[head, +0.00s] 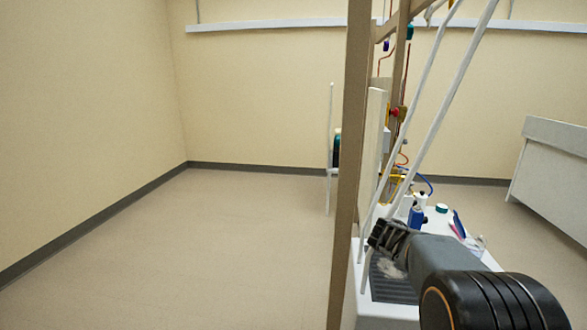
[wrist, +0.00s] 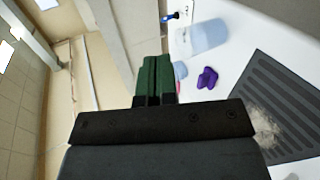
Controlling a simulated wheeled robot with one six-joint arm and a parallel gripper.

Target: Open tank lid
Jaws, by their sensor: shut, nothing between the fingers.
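My gripper (head: 385,235) is at the left end of my arm in the head view, above the left part of the white bench (head: 377,318). In the wrist view its green fingers (wrist: 155,77) are together with nothing between them. I cannot make out a tank or a tank lid for certain in either view. A translucent bluish container (wrist: 202,38) stands on the white surface beyond the fingers in the wrist view; I cannot tell whether it has a lid.
A dark ribbed mat (wrist: 285,95) carries a pale pile (wrist: 267,128). A purple item (wrist: 207,77) lies near the container. A brown post (head: 348,170) and slanting white bars (head: 425,95) stand close to my arm. Open floor (head: 230,255) lies left.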

